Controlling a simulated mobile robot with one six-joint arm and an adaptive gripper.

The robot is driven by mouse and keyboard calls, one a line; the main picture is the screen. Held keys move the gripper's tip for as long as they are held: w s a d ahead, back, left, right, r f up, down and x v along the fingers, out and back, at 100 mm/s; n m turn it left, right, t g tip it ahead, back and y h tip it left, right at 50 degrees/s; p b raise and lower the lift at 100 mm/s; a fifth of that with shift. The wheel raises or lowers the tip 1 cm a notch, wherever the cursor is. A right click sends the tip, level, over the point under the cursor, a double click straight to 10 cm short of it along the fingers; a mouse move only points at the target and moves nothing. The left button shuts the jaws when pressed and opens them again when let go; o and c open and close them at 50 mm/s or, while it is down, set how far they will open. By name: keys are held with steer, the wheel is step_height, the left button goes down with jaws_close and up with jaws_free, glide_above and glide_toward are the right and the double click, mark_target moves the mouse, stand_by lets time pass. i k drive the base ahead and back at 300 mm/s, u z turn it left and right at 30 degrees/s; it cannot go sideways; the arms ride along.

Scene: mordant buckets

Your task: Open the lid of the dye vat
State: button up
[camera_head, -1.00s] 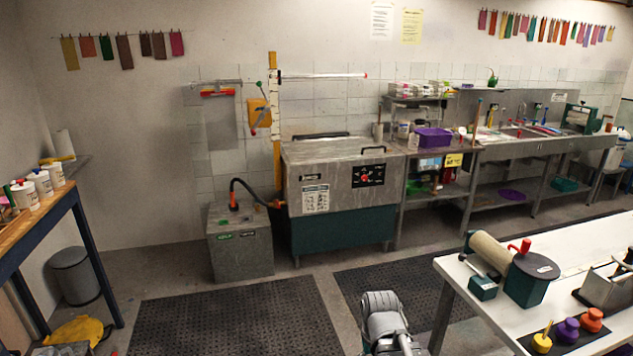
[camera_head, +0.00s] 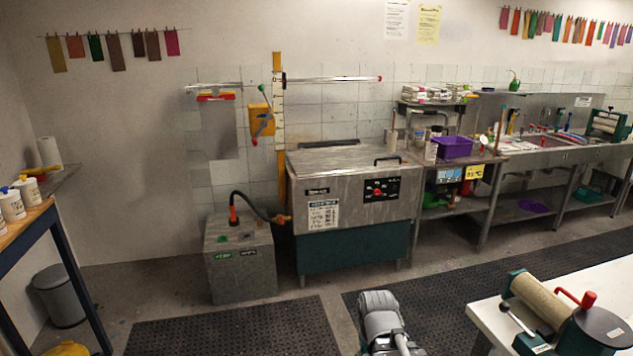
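The dye vat (camera_head: 320,216) stands against the back wall, a grey metal box on a dark green base. Its flat lid (camera_head: 335,160) lies closed on top. A black lid handle (camera_head: 388,160) rises near the lid's right front edge. A control panel (camera_head: 375,190) with a red knob is on the vat's front face. Part of my arm (camera_head: 382,322) shows at the bottom middle, well in front of the vat. My gripper's fingers cannot be made out in this view.
A grey box (camera_head: 240,258) with a hose stands left of the vat. A steel bench (camera_head: 500,160) adjoins on the right. A white table (camera_head: 560,290) with a roller press is at the lower right. Dark floor mats (camera_head: 230,330) lie in the open floor before the vat.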

mark_target(320, 157)
steer(key=z, duration=0.05)
steer(key=i, duration=2.35)
steer(key=z, duration=0.15)
steer(key=i, duration=1.6)
steer(key=z, duration=0.15)
